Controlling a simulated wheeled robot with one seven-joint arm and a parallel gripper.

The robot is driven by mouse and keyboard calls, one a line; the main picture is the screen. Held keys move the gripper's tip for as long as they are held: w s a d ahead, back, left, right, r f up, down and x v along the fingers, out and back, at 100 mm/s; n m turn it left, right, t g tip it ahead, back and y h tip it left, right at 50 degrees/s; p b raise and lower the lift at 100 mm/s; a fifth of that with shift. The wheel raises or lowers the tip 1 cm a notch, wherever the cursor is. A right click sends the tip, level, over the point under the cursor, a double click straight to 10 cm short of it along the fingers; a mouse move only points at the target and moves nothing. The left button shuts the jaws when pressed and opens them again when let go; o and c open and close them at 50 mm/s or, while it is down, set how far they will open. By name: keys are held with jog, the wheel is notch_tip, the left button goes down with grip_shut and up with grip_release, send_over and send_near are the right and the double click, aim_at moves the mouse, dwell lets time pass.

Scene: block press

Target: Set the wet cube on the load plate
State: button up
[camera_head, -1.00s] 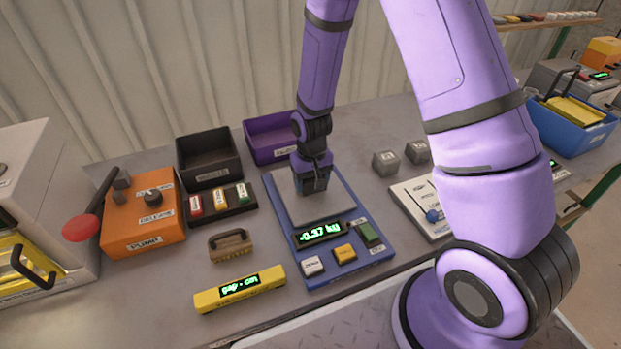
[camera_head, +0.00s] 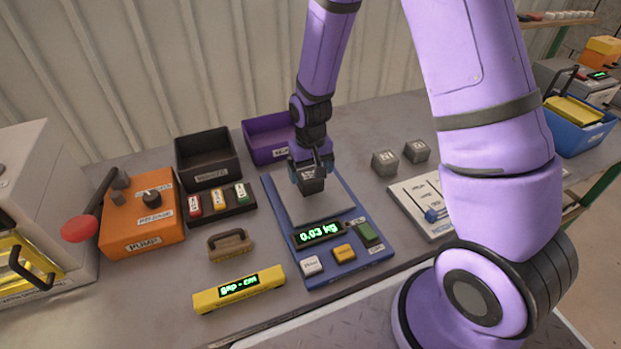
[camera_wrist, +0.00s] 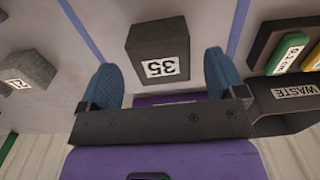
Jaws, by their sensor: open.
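A dark grey cube labelled 35 (camera_wrist: 158,48) sits on the grey plate (camera_head: 335,208) of the blue scale. I cannot tell from its look whether it is wet. In the head view the dark cube (camera_head: 312,187) shows just below my gripper (camera_head: 311,170). In the wrist view my gripper's blue fingertips stand on either side of the cube with a gap at each side, so it is open and not holding it. The scale display (camera_head: 318,233) reads 0.03 kg.
Two grey cubes (camera_head: 385,163) (camera_head: 416,151) stand right of the scale, near a slider panel (camera_head: 425,205). A black waste bin (camera_head: 210,172) and a purple bin (camera_head: 262,150) stand behind. An orange pump box (camera_head: 140,222), a brush-like block (camera_head: 230,245) and a yellow display bar (camera_head: 238,290) are at left.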

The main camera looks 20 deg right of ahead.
notch_tip(320, 180, up, 9)
notch_tip(320, 180, up, 16)
jog(key=r+t, duration=0.1)
jog(key=t, duration=0.2)
send_over(311, 177)
jog(key=s+d, duration=0.4)
jog(key=s, duration=0.4)
jog(key=s+d+r+t, duration=0.1)
jog(key=s+r, duration=0.3)
jog(key=s, duration=0.3)
jog(key=s+d+r+t, duration=0.1)
jog(key=s+r, duration=0.3)
jog(key=s, duration=0.4)
jog(key=shift+d+r, duration=0.4)
jog(key=shift+d, duration=0.05)
